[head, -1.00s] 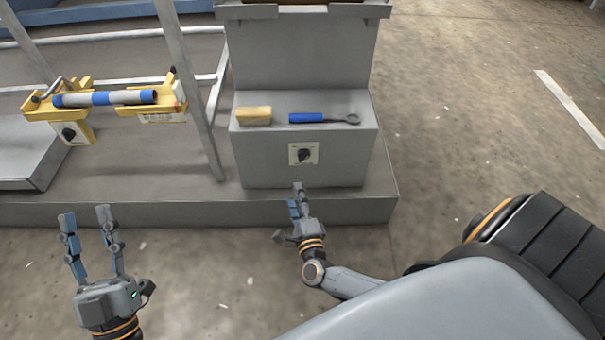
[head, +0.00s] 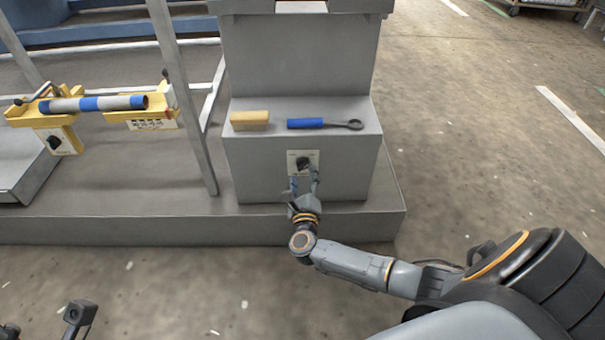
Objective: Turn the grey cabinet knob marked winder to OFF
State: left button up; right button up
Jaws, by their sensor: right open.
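The grey cabinet (head: 245,175) stands in the middle of the head view. On its front face is a black knob (head: 303,162) on a pale plate (head: 292,157); the plate's lettering is too small to read, and so is the knob's setting. My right gripper (head: 304,181) is open just below the knob, its fingers pointing up at the plate and covering its lower part. I cannot tell whether they touch the knob. My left gripper (head: 45,320) shows only in part at the bottom left edge, away from the cabinet.
On the cabinet's ledge lie a tan block (head: 249,121) and a blue-handled tool (head: 318,124). At left, yellow brackets (head: 155,108) hold a blue and grey roller (head: 95,103); a second black knob (head: 54,142) sits below. A slanted grey post (head: 180,95) stands left of the cabinet.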

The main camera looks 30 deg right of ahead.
aim_at(302, 168)
jog(key=shift+b+x, duration=0.4)
jog(key=shift+x, duration=1.3)
jog(key=c, duration=1.2)
